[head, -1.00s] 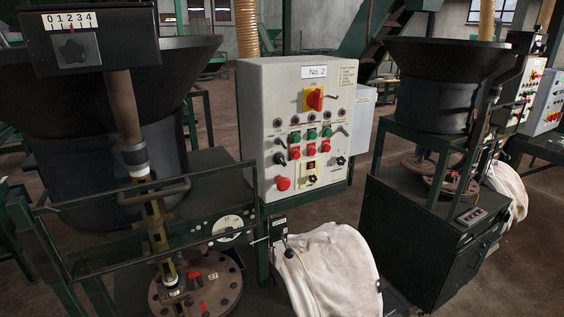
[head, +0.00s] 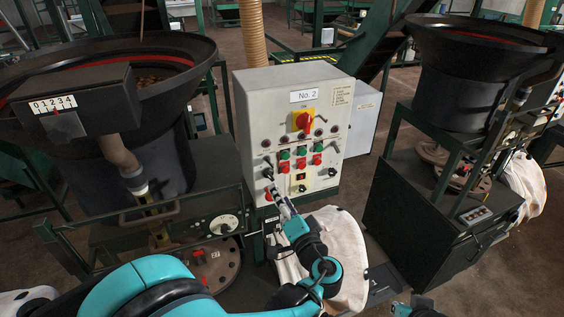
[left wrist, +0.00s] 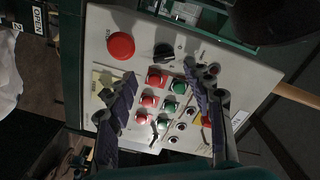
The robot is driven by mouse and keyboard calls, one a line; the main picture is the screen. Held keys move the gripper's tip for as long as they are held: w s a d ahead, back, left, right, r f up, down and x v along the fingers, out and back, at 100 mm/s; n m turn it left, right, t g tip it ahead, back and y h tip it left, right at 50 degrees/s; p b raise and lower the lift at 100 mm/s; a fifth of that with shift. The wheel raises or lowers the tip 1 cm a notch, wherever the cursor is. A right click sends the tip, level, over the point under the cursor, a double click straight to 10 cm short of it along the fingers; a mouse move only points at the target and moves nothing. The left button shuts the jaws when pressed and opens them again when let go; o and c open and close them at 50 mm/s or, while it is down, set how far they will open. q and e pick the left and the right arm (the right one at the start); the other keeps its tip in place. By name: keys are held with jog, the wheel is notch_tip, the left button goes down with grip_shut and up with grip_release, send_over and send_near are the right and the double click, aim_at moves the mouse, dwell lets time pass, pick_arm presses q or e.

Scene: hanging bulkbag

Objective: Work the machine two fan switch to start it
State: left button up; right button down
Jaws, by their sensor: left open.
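The machine two control panel (head: 255,100), a pale box labelled No. 2, stands upright in the middle of the head view. My left gripper (head: 274,190) reaches up to its lower left part. In the left wrist view its two fingers (left wrist: 160,70) are spread apart, with nothing held between them. A black rotary switch (left wrist: 164,52) shows just beyond and between the fingertips. Its label is not legible, and contact cannot be told. A big red push button (left wrist: 121,45) is beside it. A small dark and teal part of my right arm shows at the head view's bottom edge; its fingers cannot be made out.
Red and green buttons (left wrist: 155,76) sit close to the fingers. A red rotary switch on a yellow plate (head: 303,121) is higher on the panel. A pale bag (head: 345,240) hangs below. Black hoppers (head: 170,160) stand on both sides.

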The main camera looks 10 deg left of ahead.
aim_at(272, 177)
pick_arm(q)
jog(key=x, duration=0.5)
jog(key=r+x, duration=0.1)
jog(key=x, duration=0.1)
jog(key=shift+w+p, duration=0.3)
jog(key=c, duration=1.2)
